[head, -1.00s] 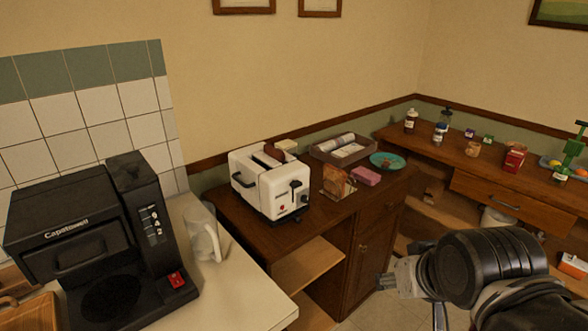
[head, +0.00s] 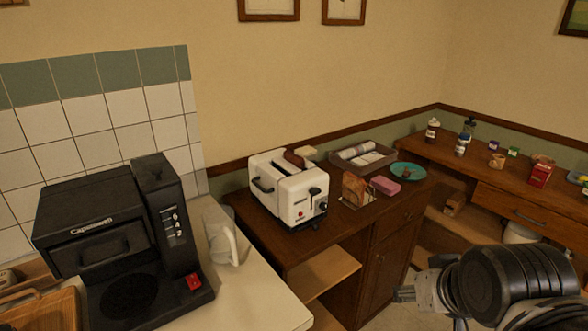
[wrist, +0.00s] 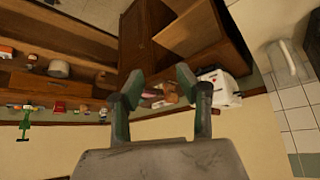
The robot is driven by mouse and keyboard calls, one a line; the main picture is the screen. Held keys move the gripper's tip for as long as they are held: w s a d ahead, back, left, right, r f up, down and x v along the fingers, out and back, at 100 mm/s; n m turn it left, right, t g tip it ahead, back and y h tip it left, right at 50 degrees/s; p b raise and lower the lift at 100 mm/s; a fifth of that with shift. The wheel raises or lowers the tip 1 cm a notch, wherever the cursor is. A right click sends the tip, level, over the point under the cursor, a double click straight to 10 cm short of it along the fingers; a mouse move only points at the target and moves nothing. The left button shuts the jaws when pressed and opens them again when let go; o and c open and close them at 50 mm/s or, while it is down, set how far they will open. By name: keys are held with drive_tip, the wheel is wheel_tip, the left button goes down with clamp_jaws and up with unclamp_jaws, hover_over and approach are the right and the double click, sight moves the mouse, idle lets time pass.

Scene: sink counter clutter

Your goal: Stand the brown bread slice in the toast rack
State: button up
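A brown bread slice (head: 294,159) sticks up out of a slot of the white toaster (head: 300,196) on the dark wooden cabinet. An upright holder with brown and orange panels (head: 357,187) stands just right of the toaster; it may be the toast rack, but its details are too small to tell. My gripper (head: 405,293) is low at the right, in front of the cabinet and well away from the toaster. In the wrist view my gripper (wrist: 158,88) has its fingers apart with nothing held. The toaster (wrist: 220,88) shows beyond the fingers there, upside down.
A black coffee machine (head: 110,245) and a clear jug (head: 222,235) stand on the left counter. A grey tray (head: 372,165), a pink block (head: 384,185) and a teal plate (head: 408,171) are right of the toaster. Several jars stand on the right counter.

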drive_tip(key=w+a+r+n+g+p, duration=0.1)
drive_tip(key=w+a+r+n, duration=0.15)
drive_tip(key=w+r, duration=1)
drive_tip(key=w+a+r+n+y+p, duration=0.1)
drive_tip(key=w+a+r, duration=0.1)
drive_tip(key=w, duration=0.5)
drive_tip(key=w+a+r, duration=0.2)
drive_tip(key=w+a, duration=0.1)
drive_tip(key=w, duration=0.4)
drive_tip(key=n+g+y+p, duration=0.2)
drive_tip(key=n+g, duration=0.1)
drive_tip(key=n, duration=0.1)
hover_over(294, 153)
drive_tip(key=s+d, duration=0.3)
drive_tip(key=s, duration=0.1)
wheel_tip(294, 153, down, 5)
drive_tip(key=x, duration=0.4)
drive_tip(key=p+x, duration=0.1)
drive_tip(key=x, duration=0.3)
drive_tip(key=p+x, duration=0.1)
drive_tip(key=x, duration=0.4)
drive_tip(key=shift+w+d+r, duration=0.1)
drive_tip(key=shift+w+r, duration=0.05)
drive_tip(key=shift+w, duration=0.15)
drive_tip(key=shift+c, duration=0.4)
clamp_jaws()
